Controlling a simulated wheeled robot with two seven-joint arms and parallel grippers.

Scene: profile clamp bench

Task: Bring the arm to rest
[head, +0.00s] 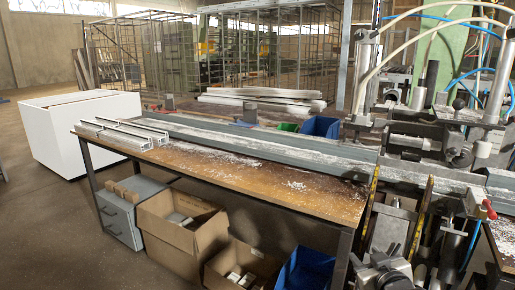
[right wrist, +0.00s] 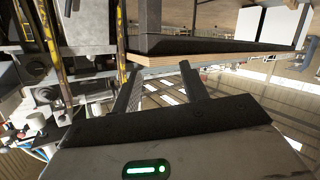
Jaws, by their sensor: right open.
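My right gripper (head: 383,270) shows at the bottom edge of the head view, in front of the clamp machine and low beside the right end of the bench. In the right wrist view its two dark fingers (right wrist: 160,72) stand apart with nothing between them. The gripper is open and empty. Most of my right arm is outside the head view. My left arm and left gripper are not in view.
A wooden bench (head: 255,180) carries short metal profiles (head: 122,133) and a long rail (head: 255,140). The clamp machine (head: 430,150) crowds the right side. Cardboard boxes (head: 178,225) and a blue bin (head: 305,268) stand under the bench. Open floor lies left.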

